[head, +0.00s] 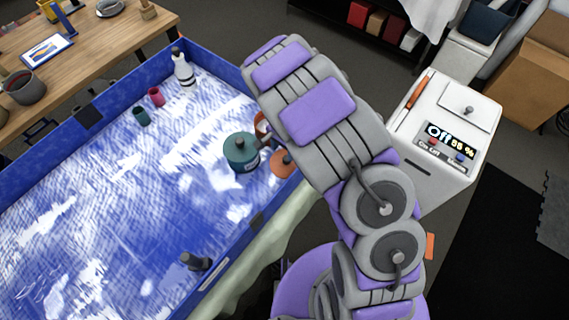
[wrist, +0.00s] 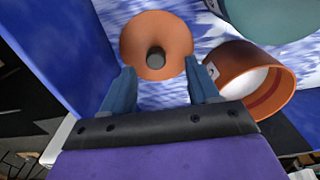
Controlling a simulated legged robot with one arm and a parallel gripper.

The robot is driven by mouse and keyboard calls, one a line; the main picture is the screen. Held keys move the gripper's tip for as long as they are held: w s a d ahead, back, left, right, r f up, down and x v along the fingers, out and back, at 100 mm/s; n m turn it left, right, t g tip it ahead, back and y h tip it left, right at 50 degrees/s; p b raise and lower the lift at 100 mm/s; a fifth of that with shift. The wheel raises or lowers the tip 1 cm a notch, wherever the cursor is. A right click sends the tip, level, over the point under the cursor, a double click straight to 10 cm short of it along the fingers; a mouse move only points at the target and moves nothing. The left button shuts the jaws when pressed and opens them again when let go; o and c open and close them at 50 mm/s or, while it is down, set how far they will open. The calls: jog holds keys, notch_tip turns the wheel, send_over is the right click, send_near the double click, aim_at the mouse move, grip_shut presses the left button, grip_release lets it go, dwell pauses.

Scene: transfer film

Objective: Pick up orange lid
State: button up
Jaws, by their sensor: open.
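The orange lid (wrist: 156,41) is a round disc with a dark knob at its centre. In the wrist view it lies in the blue-walled tray, just beyond my gripper (wrist: 158,82), near the tray wall. My gripper is open, with its two blue-grey fingers spread and the lid's near edge in line with the gap between them. Nothing is between the fingers. In the head view the lid (head: 283,164) shows below the teal pot, partly hidden by my arm, and the fingertips are hard to make out.
An orange pot (wrist: 257,79) lies right of the fingers, close to the right one. A teal pot (head: 240,152) stands beside the lid. The blue tray wall (head: 215,68) is close by. A white box with a display (head: 448,137) stands to the right. The tray's left part is mostly clear.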

aim_at(286, 158)
jog(key=shift+f, duration=0.7)
jog(key=shift+d+f, duration=0.35)
jog(key=shift+d, duration=0.15)
notch_tip(286, 158, down, 4)
jog(key=shift+d+f+b, duration=0.15)
jog(key=shift+b, duration=0.8)
jog(key=shift+w+a+f, duration=0.1)
jog(key=shift+a+f, duration=0.1)
jog(key=shift+a, duration=0.15)
jog(key=shift+d, duration=0.35)
jog(key=c, duration=0.6)
jog(key=shift+a, duration=0.15)
jog(key=c, duration=0.5)
jog(key=shift+r, duration=0.1)
